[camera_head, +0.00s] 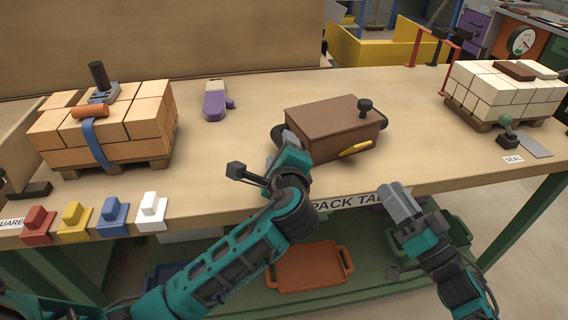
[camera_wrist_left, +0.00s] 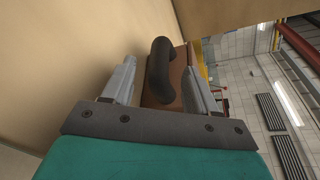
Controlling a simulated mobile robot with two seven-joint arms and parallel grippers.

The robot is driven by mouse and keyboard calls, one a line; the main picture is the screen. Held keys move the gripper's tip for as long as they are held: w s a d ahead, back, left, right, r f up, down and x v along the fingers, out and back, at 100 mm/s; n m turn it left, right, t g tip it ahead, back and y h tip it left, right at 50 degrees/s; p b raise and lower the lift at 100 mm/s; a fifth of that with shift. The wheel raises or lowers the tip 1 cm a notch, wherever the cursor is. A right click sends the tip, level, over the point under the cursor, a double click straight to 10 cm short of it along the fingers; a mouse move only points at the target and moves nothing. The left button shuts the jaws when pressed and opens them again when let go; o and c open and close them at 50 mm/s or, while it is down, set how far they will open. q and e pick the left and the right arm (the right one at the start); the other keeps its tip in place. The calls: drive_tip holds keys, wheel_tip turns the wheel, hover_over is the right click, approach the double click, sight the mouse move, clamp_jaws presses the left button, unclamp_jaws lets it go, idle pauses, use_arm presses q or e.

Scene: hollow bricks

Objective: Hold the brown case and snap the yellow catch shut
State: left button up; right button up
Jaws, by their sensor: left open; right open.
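The brown case (camera_head: 318,122) stands on the table, with a black knob (camera_head: 365,107) on its top at the right. The yellow catch (camera_head: 356,149) sits slanted low on its front face; I cannot tell how it is latched. My left gripper (camera_head: 279,147) is open at the case's left end. In the left wrist view, a dark handle (camera_wrist_left: 160,72) on the brown case (camera_wrist_left: 181,72) lies between the open fingers (camera_wrist_left: 163,84); contact cannot be told. My right gripper (camera_head: 399,200) is open and empty, in front of the table edge, apart from the case.
Orange bricks (camera_head: 145,110) on a pallet stand left, pale bricks (camera_head: 500,95) on a pallet right. A purple and white item (camera_head: 215,103) lies behind. Coloured blocks (camera_head: 112,214) line the front left edge. A green-knobbed tool (camera_head: 506,130) stands right.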

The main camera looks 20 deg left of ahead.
sight(280, 142)
use_arm(q)
drive_tip(key=shift+x, duration=2.05)
drive_tip(key=shift+s, duration=0.1)
clamp_jaws()
